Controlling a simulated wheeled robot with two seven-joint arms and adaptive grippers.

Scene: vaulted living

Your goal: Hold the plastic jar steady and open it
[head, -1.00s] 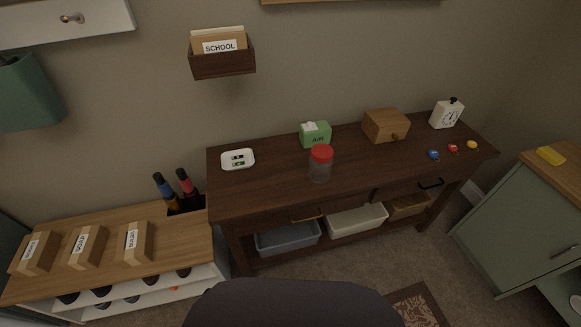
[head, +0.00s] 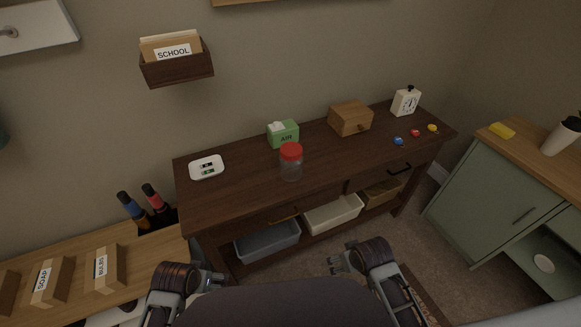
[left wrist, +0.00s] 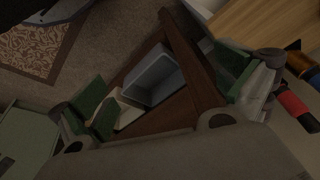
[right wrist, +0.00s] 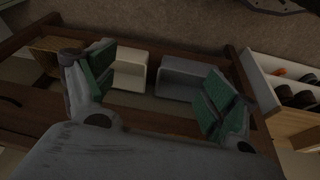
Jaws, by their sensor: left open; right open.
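The plastic jar (head: 291,170) is clear with a red lid (head: 291,151) on top. It stands upright near the front middle of the dark wooden table (head: 235,195). My left gripper (head: 219,280) is low in front of the table, left of the jar and apart from it. My right gripper (head: 337,262) is low in front of the table, right of the jar and apart from it. Both are empty. In the left wrist view the green-padded fingers (left wrist: 165,95) are spread wide. In the right wrist view the fingers (right wrist: 155,90) are spread wide too. Neither wrist view shows the jar.
A green box (head: 283,134) stands just behind the jar. A white tray (head: 207,168) lies left, a wooden box (head: 350,119) and clock (head: 405,102) right. Small coloured items (head: 398,141) lie at the right. Bins (head: 267,240) sit on the lower shelf. The tabletop around the jar's front is clear.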

